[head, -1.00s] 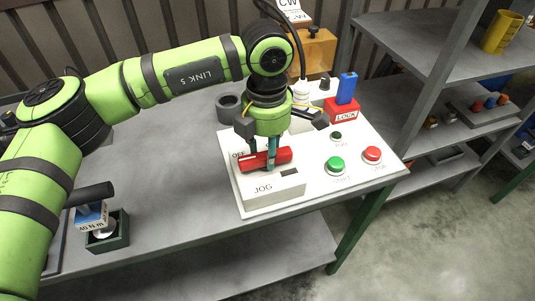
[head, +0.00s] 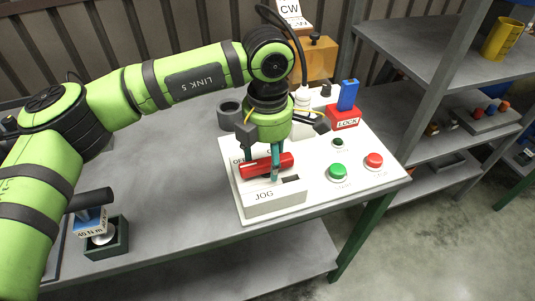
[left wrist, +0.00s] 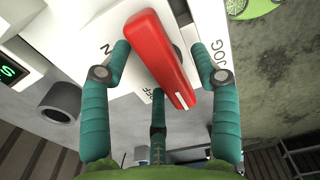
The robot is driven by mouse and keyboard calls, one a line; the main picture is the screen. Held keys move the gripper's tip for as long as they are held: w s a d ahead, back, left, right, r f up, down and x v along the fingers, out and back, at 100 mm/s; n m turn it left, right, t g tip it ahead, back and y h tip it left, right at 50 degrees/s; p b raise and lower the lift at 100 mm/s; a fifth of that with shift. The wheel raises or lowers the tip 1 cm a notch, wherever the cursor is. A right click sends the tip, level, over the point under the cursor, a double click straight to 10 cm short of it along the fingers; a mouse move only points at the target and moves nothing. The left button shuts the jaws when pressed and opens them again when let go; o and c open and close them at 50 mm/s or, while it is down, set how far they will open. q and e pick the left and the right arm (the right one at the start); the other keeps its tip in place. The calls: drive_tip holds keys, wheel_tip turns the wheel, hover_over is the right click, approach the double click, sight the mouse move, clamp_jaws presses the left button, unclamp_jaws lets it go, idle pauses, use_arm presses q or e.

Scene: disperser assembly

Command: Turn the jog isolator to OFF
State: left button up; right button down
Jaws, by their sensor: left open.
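The jog isolator is a white box (head: 275,204) marked JOG with a red bar handle (head: 284,162) on top. In the head view the handle lies nearly level across the box, and the OFF label is beside its left end, partly covered. My left gripper (head: 262,166) points down over the handle, open, with teal fingers on both sides of it. In the left wrist view the red handle (left wrist: 160,55) runs slantwise between the spread fingers, its white-marked end near OFF. Finger contact is unclear. My right gripper is out of view.
The panel also carries a green button (head: 337,172), a red button (head: 374,161) and a red LOCK block (head: 343,117) with a blue piece. A dark grey ring (head: 230,115) stands behind the box. The grey table left of the panel is mostly clear.

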sight(268, 158)
use_arm(q)
drive_tip(key=shift+r, duration=0.15)
wheel_tip(268, 158, up, 12)
idle(0.3)
idle(0.4)
